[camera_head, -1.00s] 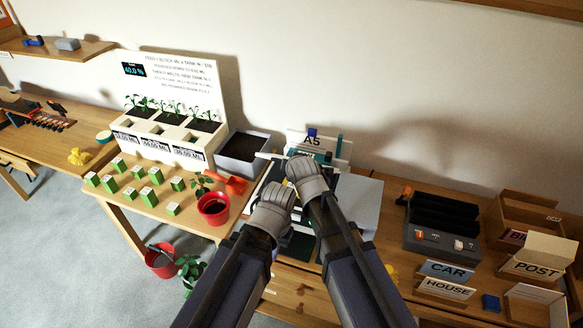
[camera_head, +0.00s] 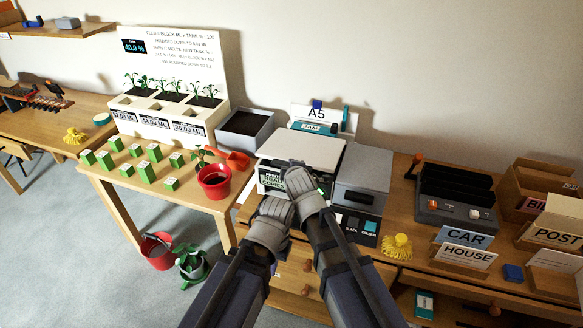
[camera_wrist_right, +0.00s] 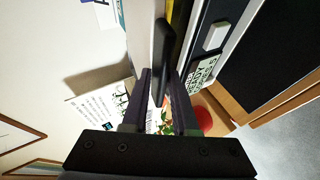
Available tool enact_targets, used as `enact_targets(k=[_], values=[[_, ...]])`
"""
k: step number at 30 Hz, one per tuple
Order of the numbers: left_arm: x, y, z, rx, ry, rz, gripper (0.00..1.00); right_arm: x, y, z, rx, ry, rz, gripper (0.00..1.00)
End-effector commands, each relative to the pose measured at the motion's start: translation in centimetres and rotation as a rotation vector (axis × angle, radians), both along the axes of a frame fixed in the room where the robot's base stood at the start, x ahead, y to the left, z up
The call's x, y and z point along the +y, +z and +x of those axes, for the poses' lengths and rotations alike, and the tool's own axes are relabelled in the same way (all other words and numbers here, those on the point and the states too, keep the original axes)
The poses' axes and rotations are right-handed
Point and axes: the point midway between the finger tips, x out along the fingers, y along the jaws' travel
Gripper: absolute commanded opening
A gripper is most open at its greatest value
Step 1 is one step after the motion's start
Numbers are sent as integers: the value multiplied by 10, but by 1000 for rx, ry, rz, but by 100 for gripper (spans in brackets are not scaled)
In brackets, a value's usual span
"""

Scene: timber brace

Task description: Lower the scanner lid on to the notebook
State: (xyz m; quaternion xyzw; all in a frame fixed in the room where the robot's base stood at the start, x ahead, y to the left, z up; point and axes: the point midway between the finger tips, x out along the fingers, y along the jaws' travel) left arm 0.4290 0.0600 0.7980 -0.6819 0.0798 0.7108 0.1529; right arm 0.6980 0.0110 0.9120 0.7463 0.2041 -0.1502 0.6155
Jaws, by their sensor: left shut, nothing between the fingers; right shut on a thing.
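The pale scanner lid (camera_head: 305,150) lies close to level over the scanner, in the middle of the head view. I cannot tell whether it touches what is under it. In the right wrist view, my right gripper (camera_wrist_right: 160,95) is shut on a dark bar, apparently the lid's handle (camera_wrist_right: 163,50). My left gripper (camera_head: 277,205) is shut and empty, just in front of and below the right one.
A grey machine (camera_head: 360,178) stands right of the scanner. A red pot (camera_head: 213,182) and a dark planter box (camera_head: 245,133) are to the left. A yellow tassel-like thing (camera_head: 397,247) lies in front of the grey machine.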

Motion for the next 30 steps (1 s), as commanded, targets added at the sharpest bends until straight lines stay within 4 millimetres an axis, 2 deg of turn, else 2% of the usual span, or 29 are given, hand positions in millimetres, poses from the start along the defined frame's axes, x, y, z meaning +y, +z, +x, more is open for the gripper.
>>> enact_targets(k=[3,17,18,21,23,30], values=[[0,-6,0,0,0,0,0,-1,-7,0,4,-3,0,0],[0,-7,0,0,0,0,0,0,-9,-1,7,-3,3,0],[0,-8,0,0,0,0,0,0,-9,-1,7,-3,3,29],[0,-8,0,0,0,0,0,0,-9,-1,7,-3,2,41],[0,-7,0,0,0,0,0,0,-8,-1,6,-3,2,45],[0,-7,0,0,0,0,0,-1,-7,0,3,-2,1,45]])
